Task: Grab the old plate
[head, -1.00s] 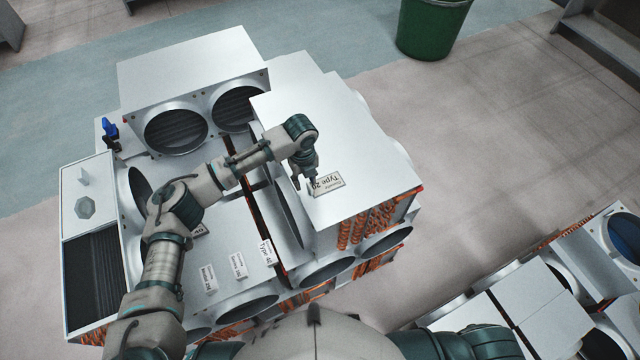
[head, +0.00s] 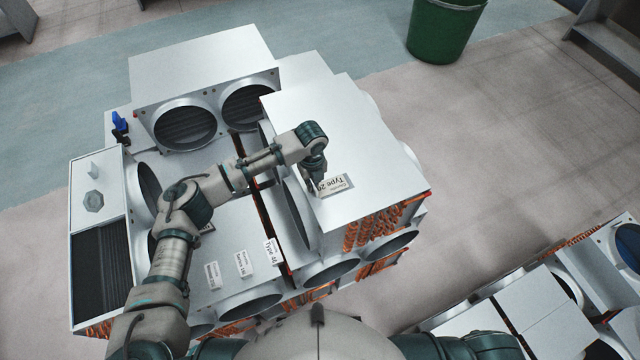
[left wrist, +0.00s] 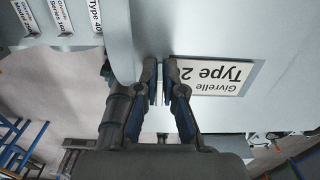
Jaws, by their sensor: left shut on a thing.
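A white plate lettered "Givrelle Type 2…" (head: 339,185) lies on the top face of a tall pale box unit. It also shows upside down in the left wrist view (left wrist: 225,77). My left gripper (head: 315,188) points down at the plate's left edge. In the left wrist view its dark fingers (left wrist: 162,82) are close together, shut at that edge, with a thin pale strip between them; the exact contact is partly hidden by the fingers. My right gripper is out of view.
Smaller label plates, one reading "Type 40" (head: 271,252), sit on the lower casing left of the tall unit (head: 350,130). Round duct openings (head: 185,128) surround it. A green bin (head: 443,30) stands on the floor behind. More ducted units (head: 540,305) stand at lower right.

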